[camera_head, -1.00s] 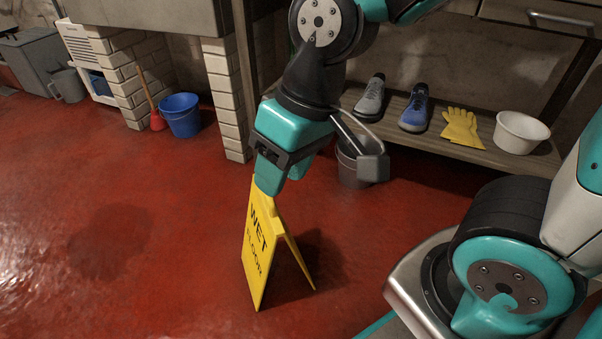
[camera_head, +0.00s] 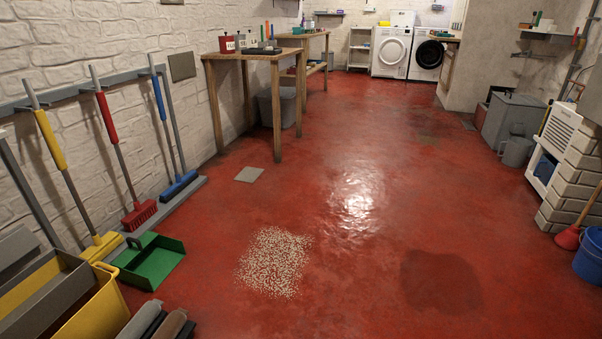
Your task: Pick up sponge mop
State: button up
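Several long-handled tools lean in a row on the left wall. The nearest, with a yellow grip and a flat yellowish head, looks like the sponge mop (camera_head: 64,172); its head rests on the floor behind the yellow bin. Right of it stands a red broom (camera_head: 122,160) with red bristles, then a blue broom (camera_head: 168,130) with a blue head. My gripper is not in this view, so its state is hidden.
A yellow bin (camera_head: 92,309) stands at the lower left, with a green dustpan (camera_head: 150,263) beside it. Pale granules (camera_head: 273,262) and a dark wet patch (camera_head: 440,283) lie on the red floor. A wooden table (camera_head: 240,54) stands farther back.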

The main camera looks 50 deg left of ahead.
aim_at(103, 246)
jog(key=u, duration=3)
jog(key=k, duration=0.25)
jog(key=z, duration=0.1)
